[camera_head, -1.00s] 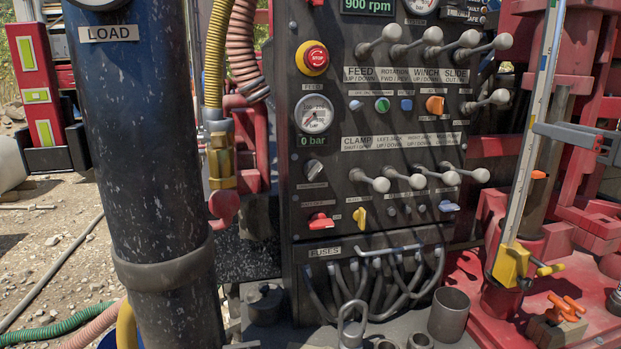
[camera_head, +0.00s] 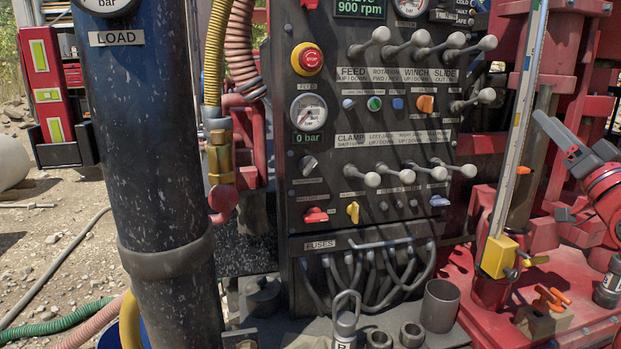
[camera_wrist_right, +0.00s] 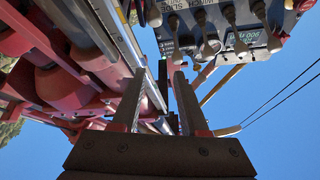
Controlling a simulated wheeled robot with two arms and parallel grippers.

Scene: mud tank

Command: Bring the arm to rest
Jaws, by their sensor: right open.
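My right gripper (camera_head: 552,165) is at the right edge of the head view, beside the tall silver gauge post and over the red deck. Its dark fingers are spread apart with nothing between them, and part of my red and dark arm shows behind it. In the right wrist view the two fingers of the right gripper (camera_wrist_right: 157,98) stand apart and empty, pointing up toward the panel's levers and the sky. My left gripper and left arm are not in view.
The control panel (camera_head: 400,215) with levers stands in the middle. A dark LOAD cylinder (camera_head: 155,150) stands left. The silver post (camera_head: 517,150) with a yellow clamp (camera_head: 498,257) is close to my right gripper. An orange-handled valve (camera_head: 550,300) and a grey cup (camera_head: 441,305) stand below.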

